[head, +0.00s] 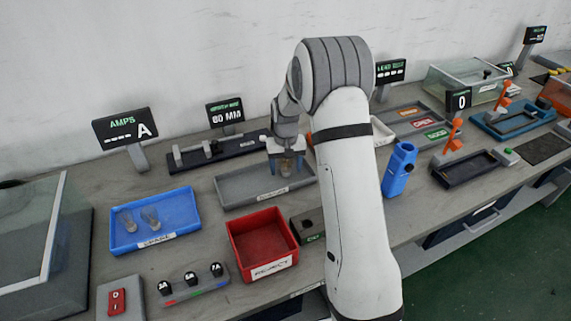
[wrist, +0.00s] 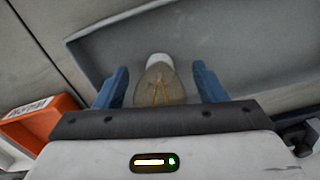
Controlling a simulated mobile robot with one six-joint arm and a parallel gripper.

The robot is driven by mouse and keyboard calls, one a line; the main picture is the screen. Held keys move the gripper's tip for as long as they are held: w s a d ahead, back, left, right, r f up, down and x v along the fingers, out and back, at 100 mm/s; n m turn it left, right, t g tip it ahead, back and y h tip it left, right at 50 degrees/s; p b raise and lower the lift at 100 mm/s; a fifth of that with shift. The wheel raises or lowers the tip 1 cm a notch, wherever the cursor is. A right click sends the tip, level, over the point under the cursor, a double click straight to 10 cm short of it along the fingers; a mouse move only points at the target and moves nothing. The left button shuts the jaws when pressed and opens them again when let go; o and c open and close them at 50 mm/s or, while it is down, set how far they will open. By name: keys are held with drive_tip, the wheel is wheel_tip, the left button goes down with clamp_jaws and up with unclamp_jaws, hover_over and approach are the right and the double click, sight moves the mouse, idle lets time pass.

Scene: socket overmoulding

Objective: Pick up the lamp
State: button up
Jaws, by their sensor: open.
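A clear glass lamp (wrist: 158,84) with a glowing-coloured filament and a pale cap lies between the two blue fingers of my gripper (wrist: 160,85) in the wrist view. Gaps show between the lamp and both fingers, so the gripper is open around it. In the head view, my gripper (head: 287,170) points down over the grey tray (head: 237,190), with the lamp (head: 287,163) partly hidden between its fingers. Whether the lamp touches the tray floor is hard to tell. Two more lamps (head: 150,217) lie in the blue tray (head: 178,205) at the left.
A red reject bin (head: 262,240) stands in front of the grey tray. A dark measuring fixture (head: 215,150) stands behind it. A blue holder (head: 400,168) stands right of my arm. An orange bin (wrist: 40,120) shows at the left of the wrist view.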

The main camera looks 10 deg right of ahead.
drive_tip(key=c, duration=1)
drive_tip(key=shift+r, duration=0.1)
